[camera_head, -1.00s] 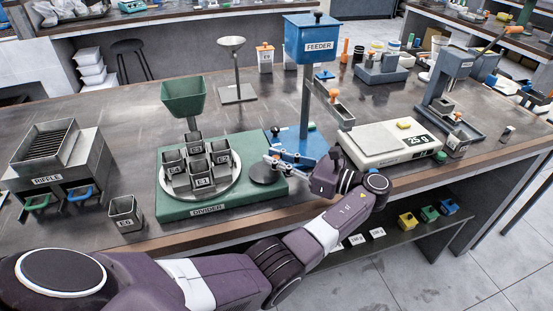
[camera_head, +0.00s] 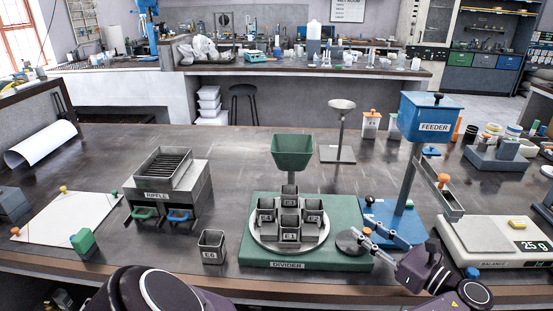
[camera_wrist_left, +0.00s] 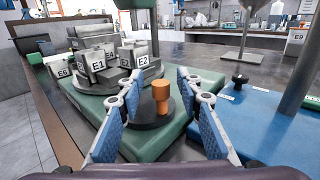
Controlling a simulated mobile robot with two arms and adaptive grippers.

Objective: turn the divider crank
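The green divider (camera_head: 305,262) stands near the table's front edge, with a round turntable (camera_head: 262,240) bearing several grey cups and a green hopper (camera_head: 293,152) above. Its crank is a dark disc (camera_head: 347,241) at the base's right end, with an upright orange knob, clear in the left wrist view (camera_wrist_left: 161,92). My left gripper (camera_head: 364,238) is at the crank. In the left wrist view its blue-padded fingers (camera_wrist_left: 158,82) are spread to either side of the knob, with gaps visible. It is open and holds nothing. My right gripper is not in view.
The blue feeder (camera_head: 432,118) stands right of the divider, its blue base (camera_head: 398,222) close to my left gripper. The balance (camera_head: 490,243), reading 25 g, is further right. A loose cup E6 (camera_head: 212,247) and the riffle (camera_head: 165,190) stand to the left.

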